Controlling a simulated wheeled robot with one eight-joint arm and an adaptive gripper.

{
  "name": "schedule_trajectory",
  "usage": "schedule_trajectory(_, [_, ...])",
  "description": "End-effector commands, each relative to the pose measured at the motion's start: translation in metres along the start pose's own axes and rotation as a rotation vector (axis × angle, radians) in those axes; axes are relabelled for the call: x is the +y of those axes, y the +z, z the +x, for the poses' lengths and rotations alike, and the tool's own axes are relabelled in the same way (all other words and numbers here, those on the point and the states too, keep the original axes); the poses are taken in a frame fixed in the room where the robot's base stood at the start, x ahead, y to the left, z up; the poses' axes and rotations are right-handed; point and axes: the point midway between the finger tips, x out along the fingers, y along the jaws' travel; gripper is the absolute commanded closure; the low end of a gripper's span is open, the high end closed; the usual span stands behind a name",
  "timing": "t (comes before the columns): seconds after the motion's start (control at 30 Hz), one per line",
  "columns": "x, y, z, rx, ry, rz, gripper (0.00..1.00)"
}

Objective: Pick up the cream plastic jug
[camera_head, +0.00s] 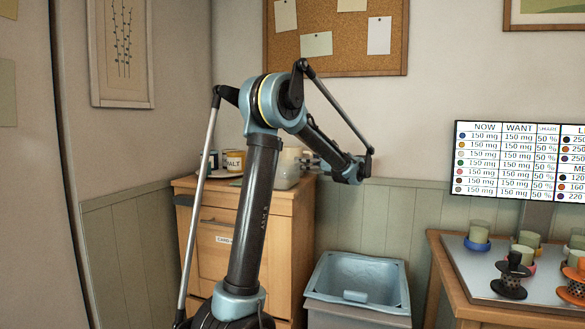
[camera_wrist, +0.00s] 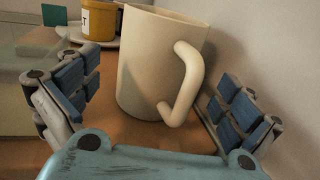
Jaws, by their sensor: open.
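The cream plastic jug (camera_wrist: 145,75) stands upright on the wooden cabinet top in the wrist view, its handle toward the right and toward me. My gripper (camera_wrist: 158,80) is open, with one blue-padded finger left of the jug and the other right of it, beyond the handle. The jug is between the fingers in the picture; I see no clear contact. In the head view a pale shape (camera_head: 290,160), apparently the jug, shows beside my gripper (camera_head: 309,163), partly hidden by my arm.
A yellow-orange tub (camera_wrist: 99,20) stands on a plate behind the jug. A pale translucent box (camera_wrist: 25,105) is close on the left, and the wall is close on the right. In the head view a grey-blue bin (camera_head: 358,285) stands right of the wooden cabinet (camera_head: 222,235).

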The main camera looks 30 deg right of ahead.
Motion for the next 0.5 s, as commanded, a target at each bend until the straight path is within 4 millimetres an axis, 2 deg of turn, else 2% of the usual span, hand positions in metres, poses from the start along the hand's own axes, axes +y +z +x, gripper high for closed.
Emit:
schedule_trajectory(0.27, [0.001,-0.001,0.015,0.0,0.001,0.0,0.0])
schedule_trajectory(0.5, [0.003,-0.003,0.047,0.0,0.002,0.0,0.0])
